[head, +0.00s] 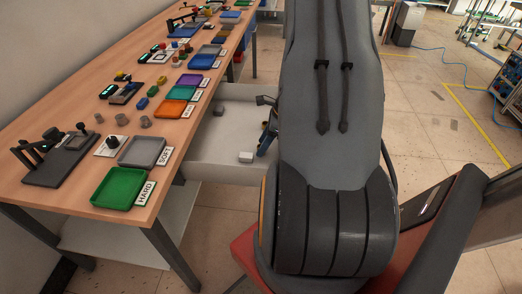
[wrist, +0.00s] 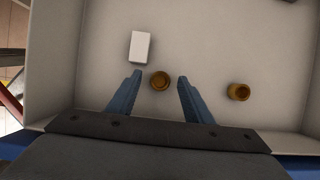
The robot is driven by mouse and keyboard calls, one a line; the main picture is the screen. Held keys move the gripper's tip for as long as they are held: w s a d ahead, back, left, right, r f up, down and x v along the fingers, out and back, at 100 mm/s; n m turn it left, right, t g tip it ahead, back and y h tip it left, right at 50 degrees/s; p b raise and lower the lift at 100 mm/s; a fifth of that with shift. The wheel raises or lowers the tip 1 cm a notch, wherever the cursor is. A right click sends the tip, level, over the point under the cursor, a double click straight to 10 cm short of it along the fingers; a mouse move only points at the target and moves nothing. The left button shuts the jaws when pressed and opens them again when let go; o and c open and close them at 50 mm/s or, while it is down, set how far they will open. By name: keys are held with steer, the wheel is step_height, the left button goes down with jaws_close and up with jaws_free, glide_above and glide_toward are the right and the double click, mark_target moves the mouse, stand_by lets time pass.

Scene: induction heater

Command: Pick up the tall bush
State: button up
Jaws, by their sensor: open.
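In the wrist view, a brass-coloured round bush (wrist: 160,81) is in the bin, in line between the two blue fingertips of my gripper (wrist: 159,75). A second brass-coloured bush (wrist: 238,92) is to the right, outside the right finger. I cannot tell from these views which bush is the tall one. My gripper is open and empty, with a visible gap between each finger and the middle bush.
A white block (wrist: 140,46) lies in the light bin (wrist: 43,70), just beyond the left fingertip. Bin walls are close at left and right. The wooden table (head: 62,120) with a green tray (head: 120,188) and a grey tray (head: 143,151) is left of the bin.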

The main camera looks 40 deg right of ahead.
jaws_close()
steer(key=shift+r, duration=0.15)
